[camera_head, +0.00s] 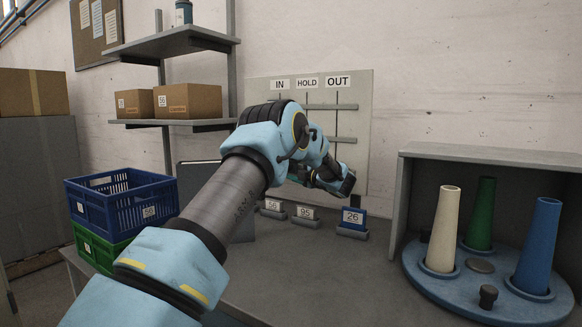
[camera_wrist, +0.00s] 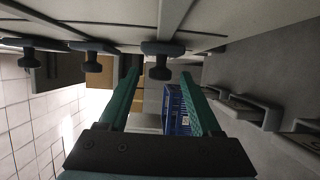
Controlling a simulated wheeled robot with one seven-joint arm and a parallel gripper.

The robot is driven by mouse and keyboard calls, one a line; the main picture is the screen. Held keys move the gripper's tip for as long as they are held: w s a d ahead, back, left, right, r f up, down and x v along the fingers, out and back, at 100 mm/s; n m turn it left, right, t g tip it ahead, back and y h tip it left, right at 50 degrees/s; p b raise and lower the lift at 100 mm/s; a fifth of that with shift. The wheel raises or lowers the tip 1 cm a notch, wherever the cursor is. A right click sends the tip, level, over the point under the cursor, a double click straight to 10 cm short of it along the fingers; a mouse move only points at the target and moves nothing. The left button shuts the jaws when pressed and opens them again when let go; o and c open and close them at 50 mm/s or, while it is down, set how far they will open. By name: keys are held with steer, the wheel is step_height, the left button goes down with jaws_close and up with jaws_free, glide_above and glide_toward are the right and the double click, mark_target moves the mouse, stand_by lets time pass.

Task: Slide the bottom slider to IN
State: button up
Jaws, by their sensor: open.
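The pale board (camera_head: 362,100) on the wall carries IN, HOLD and OUT labels above horizontal rails. My arm covers its lower left part in the head view, so no slider knob shows clearly there. In the wrist view three dark knobs stick out from the board: one at far left (camera_wrist: 28,45), a middle one (camera_wrist: 91,56), and the bottom slider's knob (camera_wrist: 161,58) at right, nearest the desk. My gripper (camera_wrist: 159,76), with green fingers, is open and empty. The bottom knob lines up with the gap between its fingertips; contact cannot be told. In the head view the gripper (camera_head: 298,173) is partly hidden.
Below the board stand number stands, with 26 on a blue one (camera_head: 353,220). A blue crate (camera_head: 120,200) sits on a green one (camera_head: 95,250) at left. A grey cubby (camera_head: 490,155) and a round blue base (camera_head: 440,285) with cones stand at right.

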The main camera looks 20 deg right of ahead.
steer(key=shift+w+a, duration=0.25)
steer(key=shift+w, duration=0.25)
jaws_close()
stand_by(1.2)
